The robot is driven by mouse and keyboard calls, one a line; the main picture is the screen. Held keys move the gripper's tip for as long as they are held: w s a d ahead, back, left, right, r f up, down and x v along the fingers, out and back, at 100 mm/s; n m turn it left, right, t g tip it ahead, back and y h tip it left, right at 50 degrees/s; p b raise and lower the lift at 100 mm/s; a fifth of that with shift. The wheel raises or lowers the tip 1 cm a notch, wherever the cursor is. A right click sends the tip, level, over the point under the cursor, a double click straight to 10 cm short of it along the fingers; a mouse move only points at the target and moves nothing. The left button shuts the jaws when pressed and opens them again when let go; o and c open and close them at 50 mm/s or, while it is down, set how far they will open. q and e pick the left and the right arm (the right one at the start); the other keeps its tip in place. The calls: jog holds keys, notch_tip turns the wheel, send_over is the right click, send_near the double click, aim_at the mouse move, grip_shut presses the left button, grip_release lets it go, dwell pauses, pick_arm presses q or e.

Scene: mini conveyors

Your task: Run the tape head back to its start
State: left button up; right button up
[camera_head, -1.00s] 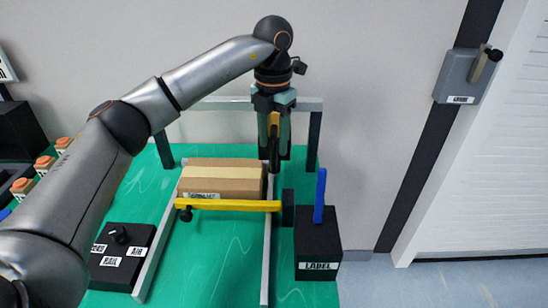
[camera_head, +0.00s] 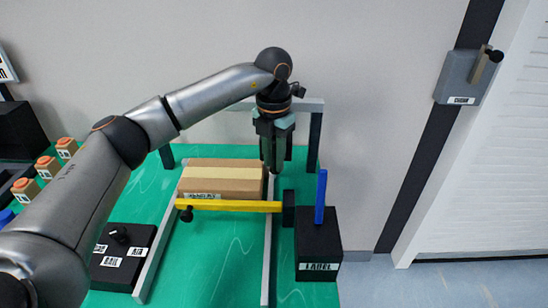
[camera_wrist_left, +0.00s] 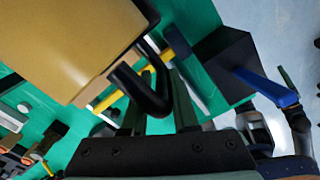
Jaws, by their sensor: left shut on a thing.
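My left gripper (camera_head: 273,168) points down behind the right end of the cardboard box. In the left wrist view its fingers (camera_wrist_left: 157,110) are shut on the black hooked handle (camera_wrist_left: 150,92) of the tape head. The box (camera_head: 222,176), with a pale tape strip on top, lies between two grey rails (camera_head: 267,245). My right gripper cannot be made out clearly; grey arm parts show at the lower right of the wrist view.
A yellow bar (camera_head: 230,205) with a black knob crosses in front of the box. A black LABEL box (camera_head: 318,240) with a blue upright (camera_head: 320,195) stands at right. A grey frame (camera_head: 316,140) stands behind. A black control box (camera_head: 122,255) sits at front left.

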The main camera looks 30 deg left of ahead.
pick_arm(q)
jog(key=shift+d, duration=0.1)
grip_shut()
dwell(0.8)
pick_arm(e)
jog(key=shift+s+r, duration=0.1)
